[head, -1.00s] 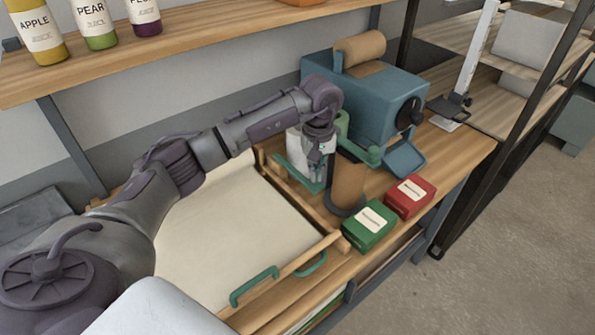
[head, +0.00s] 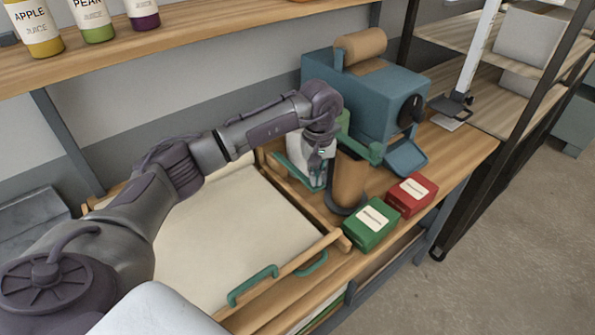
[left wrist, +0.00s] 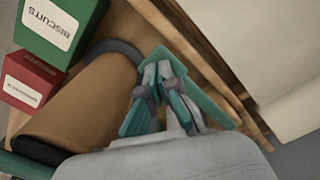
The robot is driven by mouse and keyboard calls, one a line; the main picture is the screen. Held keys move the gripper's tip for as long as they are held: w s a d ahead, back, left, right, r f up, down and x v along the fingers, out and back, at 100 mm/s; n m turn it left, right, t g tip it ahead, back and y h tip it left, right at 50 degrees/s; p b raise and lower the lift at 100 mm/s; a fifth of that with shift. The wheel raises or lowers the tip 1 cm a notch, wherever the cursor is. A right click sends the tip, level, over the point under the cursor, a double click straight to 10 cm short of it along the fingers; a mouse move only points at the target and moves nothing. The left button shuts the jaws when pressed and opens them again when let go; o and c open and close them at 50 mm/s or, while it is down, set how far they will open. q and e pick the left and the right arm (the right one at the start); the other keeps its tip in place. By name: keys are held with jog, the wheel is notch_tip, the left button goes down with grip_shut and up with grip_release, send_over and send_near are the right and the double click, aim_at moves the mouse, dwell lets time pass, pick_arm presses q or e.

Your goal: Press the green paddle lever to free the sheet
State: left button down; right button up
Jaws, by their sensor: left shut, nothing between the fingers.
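The green paddle lever (head: 290,168) is a flat teal strip beside the dispenser's brown paper. It also shows in the left wrist view (left wrist: 207,90), running diagonally right behind my fingers. My left gripper (head: 320,172) is shut and empty, pointing down at the paddle; in the left wrist view (left wrist: 164,72) its tips overlap the strip. I cannot tell whether they touch it. The brown paper (head: 350,182) stands curved just right of the gripper and fills the left of the wrist view (left wrist: 80,100). My right gripper is out of view.
The blue dispenser (head: 365,95) with a dark crank stands behind. A green box (head: 370,224) and a red box (head: 411,195) sit to the right of the paper. A wooden tray (head: 290,265) with a cream sheet and teal handles lies at left. A bottle shelf (head: 180,45) hangs above.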

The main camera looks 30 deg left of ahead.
aim_at(315, 189)
pick_arm(q)
jog(key=shift+f+b, duration=2)
jog(key=shift+f, duration=0.45)
jog(key=shift+r, duration=0.2)
jog(key=shift+r+p, duration=2.95)
jog(key=shift+r, duration=2.45)
